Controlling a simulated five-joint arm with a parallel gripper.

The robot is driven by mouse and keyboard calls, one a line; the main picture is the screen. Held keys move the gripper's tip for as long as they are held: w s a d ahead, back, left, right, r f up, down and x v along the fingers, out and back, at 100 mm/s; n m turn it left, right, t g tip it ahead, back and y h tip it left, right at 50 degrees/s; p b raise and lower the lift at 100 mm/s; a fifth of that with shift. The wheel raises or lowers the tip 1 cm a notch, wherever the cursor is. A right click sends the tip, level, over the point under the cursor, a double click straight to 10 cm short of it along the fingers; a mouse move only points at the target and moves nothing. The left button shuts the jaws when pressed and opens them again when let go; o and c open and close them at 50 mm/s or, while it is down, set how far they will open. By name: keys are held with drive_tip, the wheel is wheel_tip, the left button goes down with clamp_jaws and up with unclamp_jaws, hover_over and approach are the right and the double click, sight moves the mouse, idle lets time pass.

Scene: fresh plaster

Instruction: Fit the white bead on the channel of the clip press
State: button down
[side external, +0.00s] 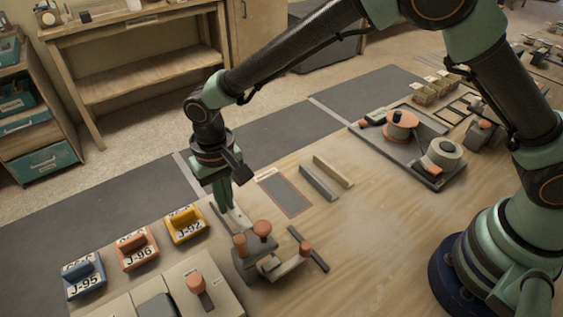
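The clip press (243,267) stands on the wooden table at lower centre. It is a grey fixture with orange knobs. My gripper (225,206) points down with its green fingers just behind and left of the press. The fingers look close together, but I cannot tell whether they are shut or hold anything. A pale strip (238,218) lies by the fingertips at the back of the press. I cannot tell whether it is the white bead or part of the press, and the channel is not clearly visible.
A pale box with an orange knob (196,284) is in front. Grey (319,184) and wooden (334,172) bars lie behind right. A spool tray (412,160) stands farther right. The front right table is clear.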

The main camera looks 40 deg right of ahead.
drive_tip(key=shift+f, duration=0.7)
drive_tip(key=shift+f, duration=0.3)
drive_tip(key=shift+f, duration=0.35)
idle(0.6)
drive_tip(key=shift+f, duration=0.35)
drive_tip(key=shift+f, duration=0.2)
idle(0.3)
drive_tip(key=c, duration=1)
unclamp_jaws()
drive_tip(key=shift+o, duration=0.2)
